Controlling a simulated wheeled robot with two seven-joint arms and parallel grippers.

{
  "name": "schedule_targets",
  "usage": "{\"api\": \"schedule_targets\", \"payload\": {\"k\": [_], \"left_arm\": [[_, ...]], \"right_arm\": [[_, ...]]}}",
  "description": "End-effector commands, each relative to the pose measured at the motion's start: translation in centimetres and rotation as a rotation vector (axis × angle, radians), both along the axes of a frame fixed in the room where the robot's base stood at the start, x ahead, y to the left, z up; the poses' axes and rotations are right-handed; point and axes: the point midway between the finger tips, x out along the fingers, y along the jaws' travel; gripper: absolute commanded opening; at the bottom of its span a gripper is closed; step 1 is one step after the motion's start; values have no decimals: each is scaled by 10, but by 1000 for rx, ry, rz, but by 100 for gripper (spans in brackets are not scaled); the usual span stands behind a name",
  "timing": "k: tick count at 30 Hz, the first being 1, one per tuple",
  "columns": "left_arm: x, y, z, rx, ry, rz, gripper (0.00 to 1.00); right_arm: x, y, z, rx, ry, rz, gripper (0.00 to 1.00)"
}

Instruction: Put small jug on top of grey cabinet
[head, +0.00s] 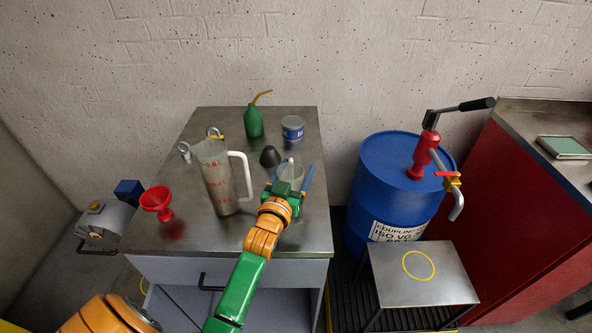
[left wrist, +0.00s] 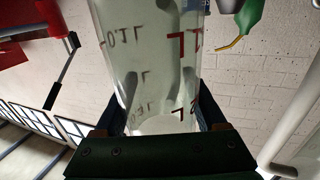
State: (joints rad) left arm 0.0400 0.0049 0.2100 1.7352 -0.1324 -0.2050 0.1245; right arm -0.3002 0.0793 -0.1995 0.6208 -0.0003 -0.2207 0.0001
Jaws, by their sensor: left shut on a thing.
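The small jug (head: 291,170) is a clear vessel held between the blue-grey fingers of my left gripper (head: 289,181). In the left wrist view the small jug (left wrist: 150,60) shows its red and dark markings and fills the space between the fingers. My right gripper is not in view.
A large measuring jug (head: 218,180) with a white handle stands left of my left gripper. A red funnel (head: 157,201), a dark cone (head: 270,156), a blue tin (head: 292,127) and a green oil can (head: 254,121) are also on the top. A blue drum (head: 388,190) stands right.

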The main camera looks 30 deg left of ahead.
Motion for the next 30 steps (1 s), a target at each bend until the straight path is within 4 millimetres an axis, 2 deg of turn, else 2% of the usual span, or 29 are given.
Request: {"api": "schedule_targets", "payload": {"k": [4,5,7,8,17,20,27,30], "left_arm": [[0,0,-4,0,0,0,15],[0,0,-4,0,1,0,76],[0,0,-3,0,1,0,95],[0,0,-3,0,1,0,100],[-3,-1,1,0,1,0,100],[-20,-5,-2,-1,3,-1,100],[-78,-19,-3,-2,5,0,100],[-96,-23,-3,-1,5,0,100]], "right_arm": [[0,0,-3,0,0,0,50],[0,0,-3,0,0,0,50],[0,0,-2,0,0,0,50],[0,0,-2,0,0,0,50],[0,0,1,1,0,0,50],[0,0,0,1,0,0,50],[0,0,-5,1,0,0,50],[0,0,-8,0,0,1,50]]}}
